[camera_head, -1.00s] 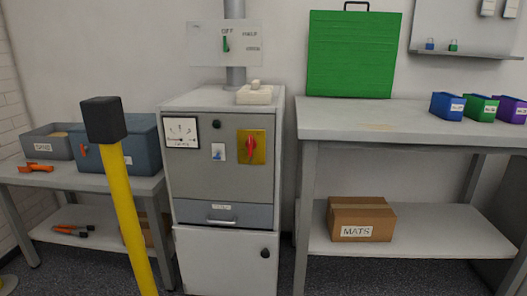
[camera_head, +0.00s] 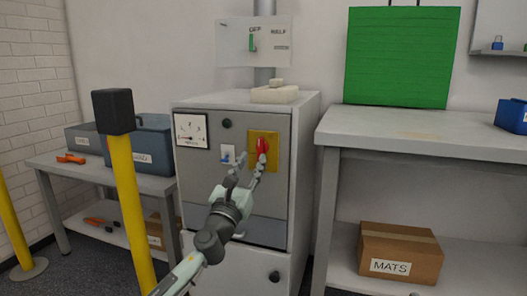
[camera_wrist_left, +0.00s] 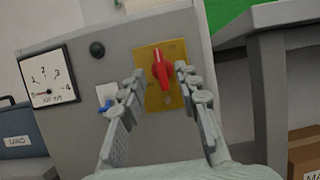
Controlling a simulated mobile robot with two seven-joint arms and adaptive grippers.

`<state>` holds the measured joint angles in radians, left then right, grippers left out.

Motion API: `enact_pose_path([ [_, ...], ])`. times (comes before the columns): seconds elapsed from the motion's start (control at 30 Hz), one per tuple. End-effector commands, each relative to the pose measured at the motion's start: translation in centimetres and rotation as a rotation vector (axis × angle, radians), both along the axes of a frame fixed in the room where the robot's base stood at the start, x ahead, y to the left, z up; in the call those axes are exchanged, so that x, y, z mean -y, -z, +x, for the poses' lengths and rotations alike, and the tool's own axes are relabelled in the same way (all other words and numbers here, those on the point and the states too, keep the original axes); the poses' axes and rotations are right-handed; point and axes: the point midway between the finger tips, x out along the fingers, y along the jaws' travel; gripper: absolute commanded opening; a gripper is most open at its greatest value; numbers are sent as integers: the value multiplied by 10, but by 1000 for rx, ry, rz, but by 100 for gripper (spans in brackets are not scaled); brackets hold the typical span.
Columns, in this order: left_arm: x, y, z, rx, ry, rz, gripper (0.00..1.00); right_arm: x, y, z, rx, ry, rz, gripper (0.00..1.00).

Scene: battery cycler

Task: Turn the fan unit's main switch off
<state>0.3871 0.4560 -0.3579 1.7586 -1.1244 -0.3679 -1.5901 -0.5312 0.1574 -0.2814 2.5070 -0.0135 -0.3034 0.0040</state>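The grey cabinet (camera_head: 240,125) carries a red rotary switch handle (camera_head: 262,147) on a yellow plate (camera_head: 274,143). In the left wrist view the red handle (camera_wrist_left: 161,69) stands roughly upright on its yellow plate (camera_wrist_left: 150,101). My left gripper (camera_head: 251,158) is open in front of the cabinet, at the lower left of the handle in the head view. In the left wrist view its fingers (camera_wrist_left: 162,76) lie on either side of the handle. I cannot tell whether they touch it. A blue-levered small switch (camera_head: 227,156) sits left of the yellow plate. My right gripper is not in view.
A yellow post with a black top (camera_head: 113,112) stands at front left. A workbench (camera_head: 410,128) adjoins on the right, with a MATS box (camera_head: 400,245) below.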

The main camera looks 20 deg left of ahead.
Motion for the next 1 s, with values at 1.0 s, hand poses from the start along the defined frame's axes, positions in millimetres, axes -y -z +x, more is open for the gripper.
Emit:
enact_pose_path([
  [1.0, 2, -25, 59, -2, 1, -7, 1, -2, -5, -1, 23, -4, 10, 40],
])
